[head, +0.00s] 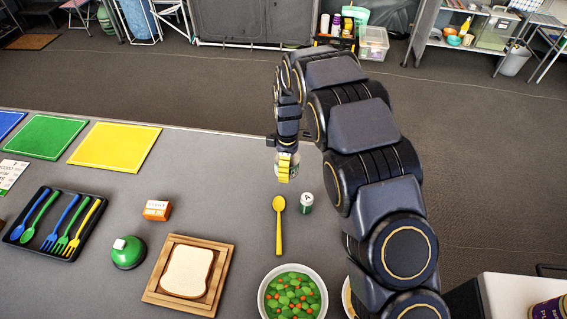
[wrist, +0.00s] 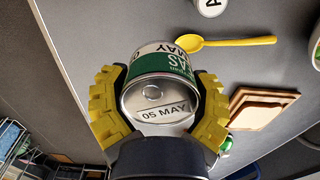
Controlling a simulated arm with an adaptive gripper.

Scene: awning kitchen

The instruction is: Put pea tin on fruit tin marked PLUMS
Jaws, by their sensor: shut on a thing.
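My gripper (head: 287,172) is shut on the pea tin and holds it above the far part of the grey counter. In the wrist view the pea tin (wrist: 158,66) sits between the yellow fingers of my gripper (wrist: 160,105), with a green and white label and a metal end reading "05 MAY". In the head view the fingers hide most of it. A purple tin with yellow lettering (head: 549,308) stands on a white surface at the bottom right of the head view. It is cut off by the frame edge; its lettering is only partly readable, starting like "PL".
A bowl of vegetables (head: 293,292), a bread board (head: 222,270), a green round object (head: 128,253) and a cutlery tray (head: 17,238) occupy the counter.

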